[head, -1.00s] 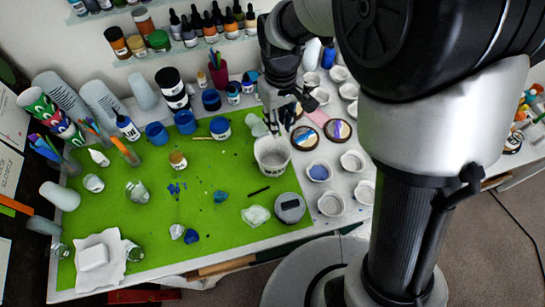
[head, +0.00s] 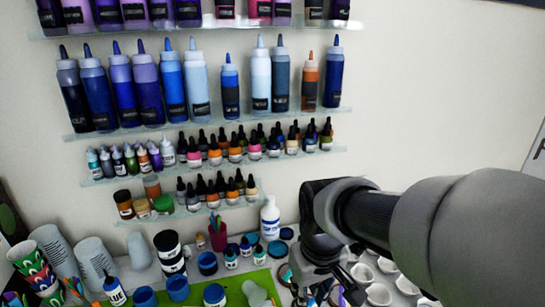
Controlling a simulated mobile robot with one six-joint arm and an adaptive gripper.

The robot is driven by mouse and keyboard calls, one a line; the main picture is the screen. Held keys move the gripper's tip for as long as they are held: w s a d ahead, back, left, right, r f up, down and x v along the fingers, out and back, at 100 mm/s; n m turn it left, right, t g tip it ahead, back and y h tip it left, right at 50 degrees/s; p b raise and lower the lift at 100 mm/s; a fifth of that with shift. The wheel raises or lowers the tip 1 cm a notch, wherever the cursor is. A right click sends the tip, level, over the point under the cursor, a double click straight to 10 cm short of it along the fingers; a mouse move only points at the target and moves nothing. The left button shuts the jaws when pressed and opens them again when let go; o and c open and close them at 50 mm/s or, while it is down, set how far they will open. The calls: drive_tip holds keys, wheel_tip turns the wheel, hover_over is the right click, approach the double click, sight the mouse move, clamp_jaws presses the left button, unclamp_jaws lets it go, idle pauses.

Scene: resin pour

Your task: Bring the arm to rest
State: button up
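My arm reaches in from the right side of the head view. My gripper (head: 318,290) hangs at its end, low in the picture, over the back part of the worktable near the white cups. The fingers point down and their tips are small, dark and close to the bottom edge, so I cannot tell whether they are open or shut. I see no object clearly held in them.
Wall shelves carry squeeze bottles (head: 230,90) and dropper bottles (head: 235,148). A white bottle (head: 270,220) stands left of my gripper. Blue-lidded jars (head: 208,263), stacked cups (head: 96,262) and a green mat (head: 262,284) lie left; several white cups (head: 379,293) stand right. Bare wall is above the arm.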

drive_tip(key=s+d+r+m+t, duration=0.1)
drive_tip(key=s+d+m, duration=0.1)
drive_tip(key=s, duration=0.5)
drive_tip(key=s+d+r+m+t+b, duration=0.1)
drive_tip(key=s+d+r+m+t, duration=0.1)
drive_tip(key=s+d, duration=0.3)
drive_tip(key=shift+s+b, duration=0.3)
drive_tip(key=shift+s, duration=0.8)
drive_tip(key=shift+a, duration=0.2)
